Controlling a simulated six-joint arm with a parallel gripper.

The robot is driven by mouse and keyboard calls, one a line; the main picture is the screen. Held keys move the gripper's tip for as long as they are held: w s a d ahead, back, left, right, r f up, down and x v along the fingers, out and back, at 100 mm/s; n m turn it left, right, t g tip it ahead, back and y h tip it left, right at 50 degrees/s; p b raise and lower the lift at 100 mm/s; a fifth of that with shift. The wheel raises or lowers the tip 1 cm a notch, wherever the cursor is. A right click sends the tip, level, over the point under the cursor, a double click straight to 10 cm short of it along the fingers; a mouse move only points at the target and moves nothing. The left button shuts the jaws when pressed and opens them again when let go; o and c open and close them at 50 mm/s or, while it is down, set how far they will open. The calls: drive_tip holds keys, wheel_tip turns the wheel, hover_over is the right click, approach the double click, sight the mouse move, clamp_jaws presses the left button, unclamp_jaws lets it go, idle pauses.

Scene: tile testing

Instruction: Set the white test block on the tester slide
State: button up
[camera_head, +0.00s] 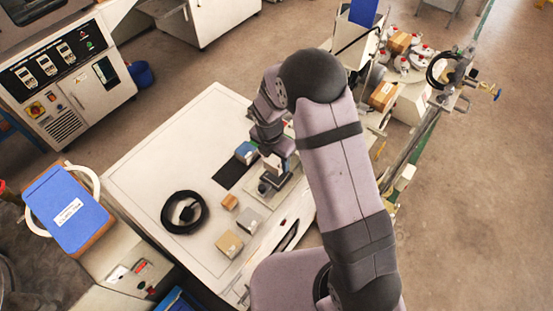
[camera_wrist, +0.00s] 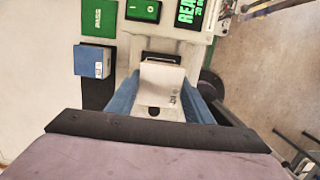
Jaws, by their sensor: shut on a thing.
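The white test block (camera_wrist: 162,80) is between the blue fingers of my gripper (camera_wrist: 163,88) in the wrist view. The fingers are shut on its two sides. In the head view my gripper (camera_head: 270,160) is over the tester (camera_head: 284,192) on the white table, and the arm partly covers it. In the wrist view the tester's pale body (camera_wrist: 190,48) lies just beyond the block, with a dark part (camera_wrist: 162,58) right behind the block's far edge. The block hides much of the slide area, and I cannot tell whether it touches the slide.
The white table (camera_head: 155,165) also holds a black cable coil (camera_head: 184,212), a small orange block (camera_head: 230,202), a grey block (camera_head: 250,221) and a tan block (camera_head: 229,245). The table's far left part is clear.

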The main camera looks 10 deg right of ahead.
wheel_tip(320, 180, down, 3)
drive_tip(key=b, duration=0.3)
drive_tip(key=shift+f, duration=0.15)
drive_tip(key=shift+f+b, duration=0.55)
drive_tip(key=shift+f, duration=0.5)
drive_tip(key=shift+f, duration=0.25)
idle(0.6)
drive_tip(key=o, duration=1.8)
drive_tip(key=shift+f, duration=0.1)
drive_tip(key=shift+p, duration=0.3)
drive_tip(key=shift+r+p, duration=3.05)
